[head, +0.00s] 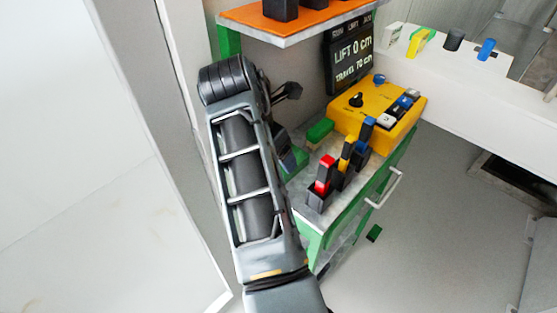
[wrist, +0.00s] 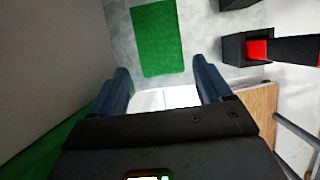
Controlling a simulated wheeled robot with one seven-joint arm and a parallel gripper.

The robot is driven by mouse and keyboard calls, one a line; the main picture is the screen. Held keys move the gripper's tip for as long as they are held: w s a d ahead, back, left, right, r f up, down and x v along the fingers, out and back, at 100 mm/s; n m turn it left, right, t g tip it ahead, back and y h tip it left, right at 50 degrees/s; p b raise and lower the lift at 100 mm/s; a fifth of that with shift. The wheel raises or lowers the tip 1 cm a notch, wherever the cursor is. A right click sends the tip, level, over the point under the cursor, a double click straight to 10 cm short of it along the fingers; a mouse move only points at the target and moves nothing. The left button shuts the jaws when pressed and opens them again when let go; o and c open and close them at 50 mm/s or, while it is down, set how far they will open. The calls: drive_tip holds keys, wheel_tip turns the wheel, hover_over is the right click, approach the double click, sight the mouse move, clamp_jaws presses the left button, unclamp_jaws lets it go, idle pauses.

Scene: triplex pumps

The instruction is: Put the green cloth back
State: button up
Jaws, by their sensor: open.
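A flat green rectangle, which looks like the green cloth (wrist: 158,38), lies on the grey worktop in the wrist view, beyond my fingertips. In the head view a green patch (head: 298,160) shows on the worktop beside my arm, partly hidden; it may be the same cloth. My gripper (wrist: 163,78) is open, with its two dark blue fingers apart and no cloth between them. A bright white patch shows between the fingers; I cannot tell what it is. In the head view my arm hides most of the gripper.
A red lever (head: 324,172) and other levers stand right of the cloth. A green block (head: 320,131) and a yellow control box (head: 375,118) stand behind. An orange-topped shelf (head: 262,15) overhangs the worktop.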

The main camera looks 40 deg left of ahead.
drive_tip(key=v, duration=0.6)
drive_tip(key=shift+r, duration=0.35)
drive_tip(key=shift+s, duration=0.2)
